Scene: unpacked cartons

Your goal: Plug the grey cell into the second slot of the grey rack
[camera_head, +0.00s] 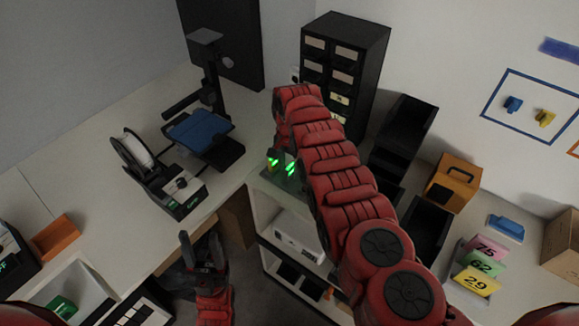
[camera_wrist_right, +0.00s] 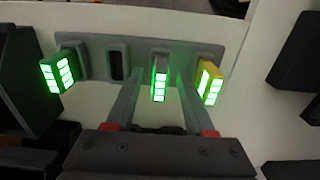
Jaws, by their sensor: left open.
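The grey rack (camera_wrist_right: 100,55) stands upright in the right wrist view. A green cell (camera_wrist_right: 58,73) sits at its left end, and the second slot (camera_wrist_right: 117,66) is an empty dark opening. The grey cell (camera_wrist_right: 159,78), with a lit green front, stands at the third place; a yellow cell (camera_wrist_right: 210,84) is at the right end. My right gripper (camera_wrist_right: 160,88) is open, its fingers on either side of the grey cell with gaps visible. In the head view the right arm hides that gripper and most of the rack. My left gripper (camera_head: 202,250) is open and empty, low in the picture.
A spool (camera_head: 136,150) and a blue-platform machine (camera_head: 200,132) stand on the left bench. A black drawer cabinet (camera_head: 345,65) is behind my right arm. Dark bins (camera_head: 405,125) and an orange box (camera_head: 453,182) are right of it. Shelves lie below the rack.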

